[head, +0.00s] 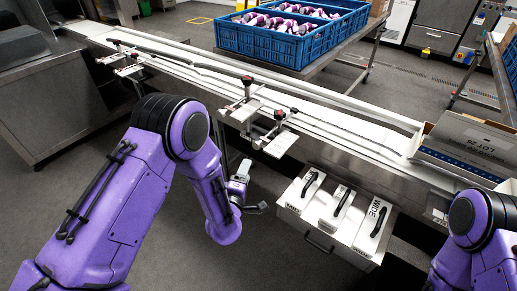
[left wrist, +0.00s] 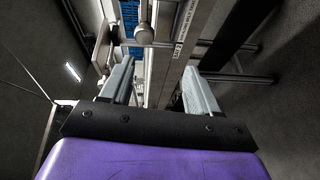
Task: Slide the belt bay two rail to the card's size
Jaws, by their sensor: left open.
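The belt (head: 330,125) runs from upper left to lower right in the head view, with long guide rails along it. Two rail clamps with dark and red knobs, one (head: 247,86) and another (head: 280,114), stand on metal brackets mid-belt; I cannot tell which rail is bay two's. My left gripper (head: 245,192) is below and in front of these brackets, apart from them. In the left wrist view its fingers (left wrist: 158,85) are spread and empty, facing a bracket with a round knob (left wrist: 143,33) and a small label (left wrist: 180,48). No size card is clearly readable. My right gripper is out of view.
Three pale blocks with black handles (head: 341,203), one marked WIDE, sit below the belt to the right of my left gripper. A lot-marked box (head: 470,140) stands at the belt's right end. Blue crates (head: 272,42) of purple-wrapped items stand behind the belt.

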